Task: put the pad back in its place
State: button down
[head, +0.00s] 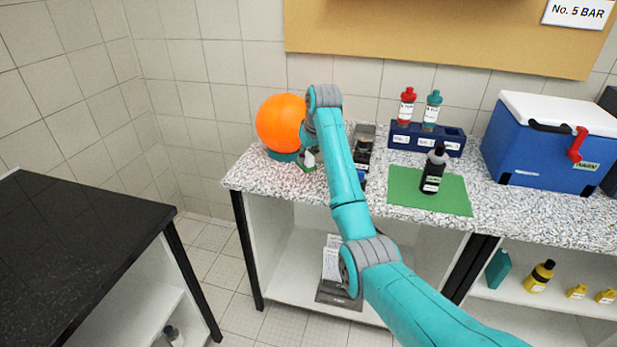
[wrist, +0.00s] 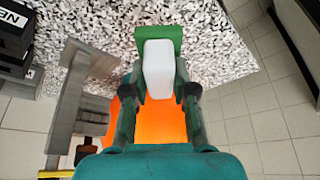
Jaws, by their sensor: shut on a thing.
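The pad (wrist: 172,37) looks like a green base with a white block (wrist: 158,68) standing on it. My gripper (wrist: 160,92) is shut on it, with one dark finger on either side of the white block. In the head view the pad (head: 308,167) is at the left end of the speckled counter, just right of the orange ball (head: 281,122). My gripper (head: 308,148) is partly hidden by my arm there. I cannot tell whether the pad touches the counter. No marked place for the pad is clear in these frames.
A grey device (head: 362,142) stands close right of the pad; it shows at left in the wrist view (wrist: 82,95). A green mat (head: 405,190) bears a dark bottle (head: 433,172). Behind are a blue rack (head: 400,137) with two bottles and a blue cooler (head: 540,150).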

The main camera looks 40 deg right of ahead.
aim_at(311, 160)
jog(key=shift+f, duration=3.55)
jog(key=shift+f, duration=0.1)
jog(key=c, duration=0.9)
grip_release()
jog(key=shift+c, duration=0.2)
jog(key=v, duration=1.2)
